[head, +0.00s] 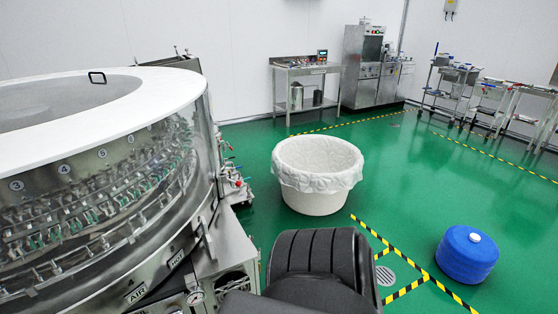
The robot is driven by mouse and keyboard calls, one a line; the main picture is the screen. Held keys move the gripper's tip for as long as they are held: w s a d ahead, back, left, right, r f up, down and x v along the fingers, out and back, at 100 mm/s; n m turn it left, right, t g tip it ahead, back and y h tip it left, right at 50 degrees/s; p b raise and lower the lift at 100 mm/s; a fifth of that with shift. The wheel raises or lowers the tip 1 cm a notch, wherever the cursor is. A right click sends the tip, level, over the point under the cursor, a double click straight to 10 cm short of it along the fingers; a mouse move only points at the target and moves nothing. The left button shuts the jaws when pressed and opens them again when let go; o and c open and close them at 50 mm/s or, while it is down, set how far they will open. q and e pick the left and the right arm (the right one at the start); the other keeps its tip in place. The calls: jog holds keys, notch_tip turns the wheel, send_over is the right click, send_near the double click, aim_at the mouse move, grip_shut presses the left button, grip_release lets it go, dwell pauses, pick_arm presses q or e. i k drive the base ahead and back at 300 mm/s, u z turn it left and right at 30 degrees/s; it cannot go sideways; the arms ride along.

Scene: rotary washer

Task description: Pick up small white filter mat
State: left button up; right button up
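I cannot make out a small white filter mat in the head view. The rotary washer (110,105) fills the left side, with a white ring-shaped top and a clear curved wall. Rows of metal clamps and numbered labels show behind that wall. Neither of my grippers is in view.
A round white bin with a pale liner (318,163) stands on the green floor right of the washer. A blue drum with a white cap (466,255) stands at the lower right. Steel tables (307,68) and carts (450,90) line the back.

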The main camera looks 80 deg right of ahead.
aim_at(208, 239)
jog(key=z, duration=0.9)
jog(key=i, duration=0.15)
jog(key=z, duration=0.05)
